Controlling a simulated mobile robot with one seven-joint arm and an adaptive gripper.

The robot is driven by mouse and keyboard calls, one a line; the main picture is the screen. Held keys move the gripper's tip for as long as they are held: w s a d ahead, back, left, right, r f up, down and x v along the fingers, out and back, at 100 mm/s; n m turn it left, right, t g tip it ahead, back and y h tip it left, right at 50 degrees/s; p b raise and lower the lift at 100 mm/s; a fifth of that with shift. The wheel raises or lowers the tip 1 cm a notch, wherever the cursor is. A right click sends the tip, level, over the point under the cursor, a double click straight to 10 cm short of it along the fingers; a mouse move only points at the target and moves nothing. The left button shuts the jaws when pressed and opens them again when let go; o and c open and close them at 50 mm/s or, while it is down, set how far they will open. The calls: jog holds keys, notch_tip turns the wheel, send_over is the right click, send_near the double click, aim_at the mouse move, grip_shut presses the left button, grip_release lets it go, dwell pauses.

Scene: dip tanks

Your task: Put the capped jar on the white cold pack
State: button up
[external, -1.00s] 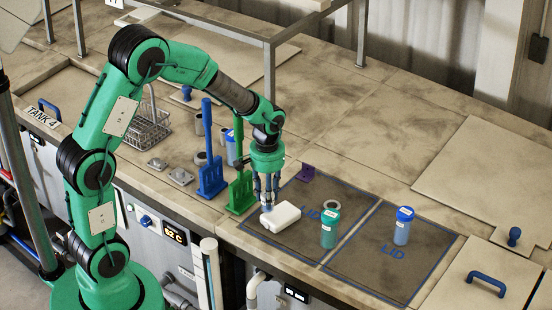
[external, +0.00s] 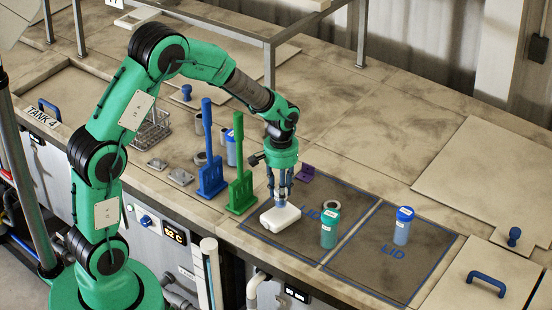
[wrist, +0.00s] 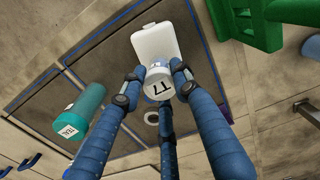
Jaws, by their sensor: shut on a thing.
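The white cold pack (external: 279,218) lies flat on the dark left lid panel, and it also shows in the wrist view (wrist: 153,40). My gripper (external: 281,199) points down over it. Its blue fingers are shut on a small pale jar (wrist: 158,83), whose cap end carries a dark-lettered label. The jar overlaps the near end of the pack in the wrist view. I cannot tell whether its base touches the pack or is just above it. In the external view the fingers mostly hide the jar.
A teal capped jar (external: 329,229) and a grey ring (external: 331,204) are right of the pack. A blue-capped jar (external: 404,226) stands on the right lid panel. Green (external: 240,190) and blue (external: 211,178) upright holders stand left of my gripper. A purple piece (external: 306,173) lies behind.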

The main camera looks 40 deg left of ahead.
jog(key=shift+f, duration=1.3)
jog(key=shift+f, duration=0.15)
jog(key=o, duration=1.2)
jog(key=shift+c, duration=0.2)
notch_tip(320, 180, up, 12)
jog(key=shift+r+b, duration=0.15)
jog(key=shift+b, duration=0.35)
